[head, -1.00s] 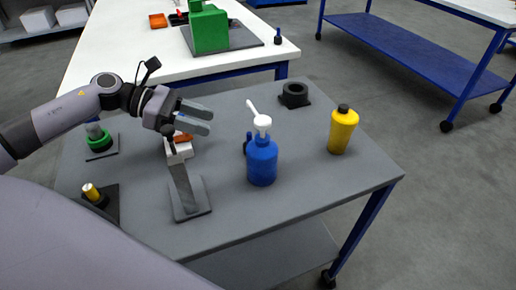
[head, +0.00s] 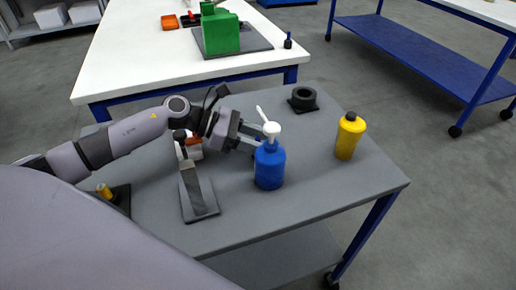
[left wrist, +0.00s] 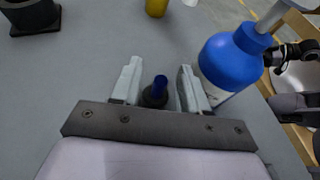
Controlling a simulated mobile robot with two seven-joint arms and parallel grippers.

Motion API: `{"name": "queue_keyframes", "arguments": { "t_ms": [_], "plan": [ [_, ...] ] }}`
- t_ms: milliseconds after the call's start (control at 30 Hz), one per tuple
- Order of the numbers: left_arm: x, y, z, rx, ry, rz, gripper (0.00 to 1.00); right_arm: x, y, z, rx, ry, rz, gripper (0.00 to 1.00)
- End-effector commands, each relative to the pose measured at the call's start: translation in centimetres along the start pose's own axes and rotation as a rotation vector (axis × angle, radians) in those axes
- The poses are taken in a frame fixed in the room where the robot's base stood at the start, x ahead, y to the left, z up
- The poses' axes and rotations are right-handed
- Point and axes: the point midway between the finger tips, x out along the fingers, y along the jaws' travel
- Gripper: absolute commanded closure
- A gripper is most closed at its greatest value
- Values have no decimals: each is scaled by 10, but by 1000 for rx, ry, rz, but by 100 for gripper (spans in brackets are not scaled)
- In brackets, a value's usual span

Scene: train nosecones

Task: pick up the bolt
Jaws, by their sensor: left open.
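A small dark piece with a blue upright shaft, which looks like the bolt (left wrist: 155,93), stands on the grey table. In the left wrist view it sits between the two fingers of my left gripper (left wrist: 160,88), with space on both sides. In the head view my left gripper (head: 254,141) is low over the table, just behind the blue bottle (head: 269,168). The gripper is open and holds nothing. In the head view the bolt is mostly hidden by the blue bottle and the fingers.
The blue bottle with its white pump stands close by the right finger in the left wrist view (left wrist: 228,62). A yellow bottle (head: 349,137) and a black ring (head: 303,98) stand farther off. A grey plate stand (head: 198,192) is left of the bottle. The table's front right is clear.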

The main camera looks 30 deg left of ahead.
Motion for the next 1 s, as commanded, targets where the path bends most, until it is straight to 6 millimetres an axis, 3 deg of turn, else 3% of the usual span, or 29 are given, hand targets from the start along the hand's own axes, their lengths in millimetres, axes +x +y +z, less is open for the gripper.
{"name": "queue_keyframes", "arguments": {
  "t_ms": [167, 233, 300, 333, 767, 1000],
  "plan": [
    [0, 0, 0, 0, 0, 1, 56, 0, -1, 0, 4, 1, 0, 57],
    [0, 0, 0, 0, 0, 0, 72, 0, -1, 0, 4, 1, 0, 57],
    [0, 0, 0, 0, 0, 0, 95, 0, -1, 0, 4, 1, -1, 57],
    [0, 0, 0, 0, 0, 0, 100, 0, -1, 0, 4, 1, -1, 57],
    [-2, 0, 4, 2, 0, 1, 100, 0, -2, -2, 1, 4, -4, 57],
    [-13, 0, 31, 6, 0, 1, 100, 1, -2, 0, -2, 3, -5, 57]
  ]
}}
